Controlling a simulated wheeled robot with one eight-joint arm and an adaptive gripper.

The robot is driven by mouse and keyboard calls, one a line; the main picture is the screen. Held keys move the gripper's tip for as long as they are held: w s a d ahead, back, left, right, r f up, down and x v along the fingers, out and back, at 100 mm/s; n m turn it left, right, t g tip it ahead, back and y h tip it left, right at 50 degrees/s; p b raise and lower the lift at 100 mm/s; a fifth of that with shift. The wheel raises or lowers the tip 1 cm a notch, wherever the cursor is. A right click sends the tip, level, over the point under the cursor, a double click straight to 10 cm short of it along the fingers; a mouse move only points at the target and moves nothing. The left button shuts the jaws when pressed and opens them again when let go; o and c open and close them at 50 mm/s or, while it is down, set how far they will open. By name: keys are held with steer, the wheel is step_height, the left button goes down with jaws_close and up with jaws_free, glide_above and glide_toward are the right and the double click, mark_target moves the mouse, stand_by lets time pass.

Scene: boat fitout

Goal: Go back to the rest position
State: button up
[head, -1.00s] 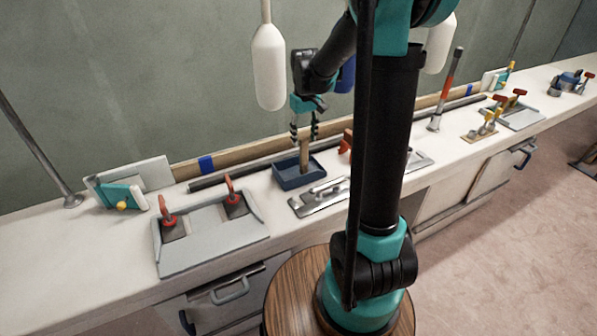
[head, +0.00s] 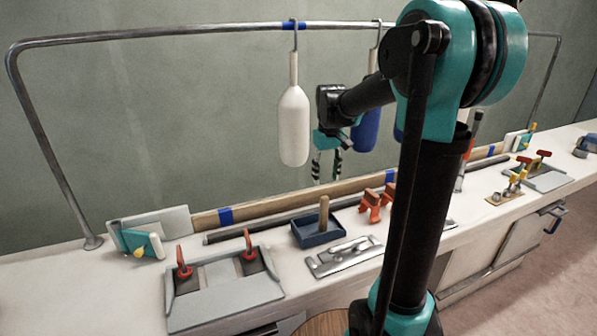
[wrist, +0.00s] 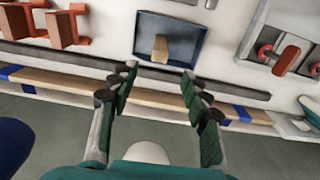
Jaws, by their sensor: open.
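My gripper (head: 327,165) is open and empty in the head view, raised above the bench between the hanging white fender and the blue fender. In the wrist view its two fingers (wrist: 160,75) are spread apart with nothing between the tips. Past the fingertips, a blue tray (wrist: 203,43) holds a wooden handle (wrist: 160,48). In the head view the blue tray (head: 318,238) sits on the bench below my gripper, with the wooden handle (head: 325,213) standing up in it. My gripper is clear of both.
A white fender (head: 294,127) and a blue fender (head: 367,125) hang from a metal rail (head: 150,35) close to my gripper. The bench also bears a grey panel with red-handled clamps (head: 225,298), orange clamps (head: 375,203) and a metal plate (head: 345,257). The bench's left end (head: 60,285) is clear.

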steer(key=s+d+f+m+t, duration=0.1)
steer(key=s+d+f+t, duration=0.1)
steer(key=s+f, duration=0.5)
steer(key=s+d+f+m+t, duration=0.2)
steer(key=s+f, duration=0.4)
steer(key=s, duration=0.9)
steer(key=shift+f+m, duration=0.3)
steer(key=shift+f, duration=0.1)
steer(key=shift+w, duration=0.1)
